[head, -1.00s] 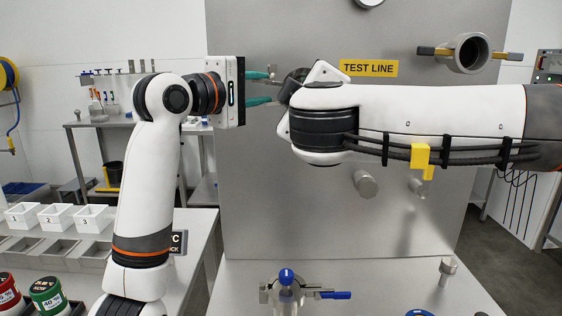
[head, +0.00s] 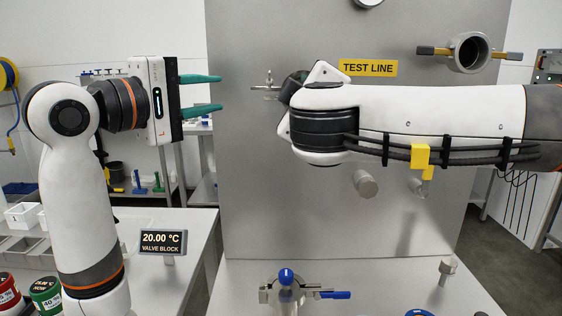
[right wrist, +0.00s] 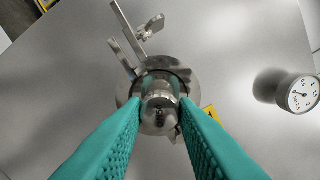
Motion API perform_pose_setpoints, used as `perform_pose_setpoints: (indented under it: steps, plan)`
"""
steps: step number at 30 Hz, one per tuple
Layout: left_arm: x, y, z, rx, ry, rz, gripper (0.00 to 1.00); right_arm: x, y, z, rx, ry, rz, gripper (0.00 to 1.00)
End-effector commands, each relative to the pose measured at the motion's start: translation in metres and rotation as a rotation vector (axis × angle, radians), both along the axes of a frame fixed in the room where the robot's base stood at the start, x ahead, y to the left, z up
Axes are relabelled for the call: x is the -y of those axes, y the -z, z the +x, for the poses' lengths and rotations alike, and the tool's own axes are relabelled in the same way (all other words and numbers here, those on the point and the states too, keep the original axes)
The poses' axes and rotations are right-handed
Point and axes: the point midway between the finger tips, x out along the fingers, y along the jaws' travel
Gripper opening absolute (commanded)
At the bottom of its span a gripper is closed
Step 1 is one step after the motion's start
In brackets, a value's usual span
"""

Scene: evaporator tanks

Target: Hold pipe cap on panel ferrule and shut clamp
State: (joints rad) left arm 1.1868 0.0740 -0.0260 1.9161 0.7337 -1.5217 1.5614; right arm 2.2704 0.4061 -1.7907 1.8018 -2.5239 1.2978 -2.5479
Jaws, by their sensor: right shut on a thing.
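The rounded steel pipe cap (right wrist: 160,118) sits between the teal fingertips of my right gripper (right wrist: 161,104) in the right wrist view, in line with the round ferrule on the panel. I cannot tell whether cap and ferrule touch. The steel clamp (right wrist: 130,35) sticks out to the upper left of the cap, with a wing nut (right wrist: 150,27). Part of the clamp also shows in the head view (head: 266,87). I cannot tell whether it is shut. My right arm hides the cap and my right gripper in the head view. My left gripper (head: 221,93) is open and empty, left of the clamp.
The grey panel (head: 300,215) carries a TEST LINE sign (head: 368,68), a pipe port with handles (head: 467,52) and a knob (head: 365,184). A valve with blue handles (head: 287,285) stands below. A temperature display (head: 162,243) stands on the left bench. A gauge (right wrist: 303,95) is at the right.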

Motion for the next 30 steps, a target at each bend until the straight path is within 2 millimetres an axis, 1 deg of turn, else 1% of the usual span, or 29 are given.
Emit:
perform_pose_setpoints:
  steps: [13,14,15,18,26,30]
  plan:
    - [0.0,-0.0005,0.0004,0.001,-0.001,-0.001,0.33,-0.0006,-0.0013,-0.0004,0.002,-0.002,0.0,0.0]
    - [0.0,-0.0005,0.0004,0.001,-0.001,-0.001,0.33,-0.0006,-0.0013,-0.0004,0.002,-0.002,0.0,0.29]
    - [0.0,-0.0005,0.0004,0.001,-0.001,-0.001,0.33,-0.0005,-0.0012,-0.0003,0.002,-0.002,0.0,0.36]
    - [0.0,-0.0006,0.0004,0.001,-0.001,-0.001,0.33,-0.0006,-0.001,-0.0003,0.002,-0.002,0.0,0.52]
    - [0.0,-0.0003,0.0004,0.001,-0.001,-0.001,0.33,-0.0006,0.0002,-0.0005,0.0,-0.001,-0.001,0.52]
    - [0.0001,0.0025,0.0004,0.001,-0.001,-0.001,0.33,-0.0009,0.0006,-0.0094,0.001,-0.004,0.0,0.52]
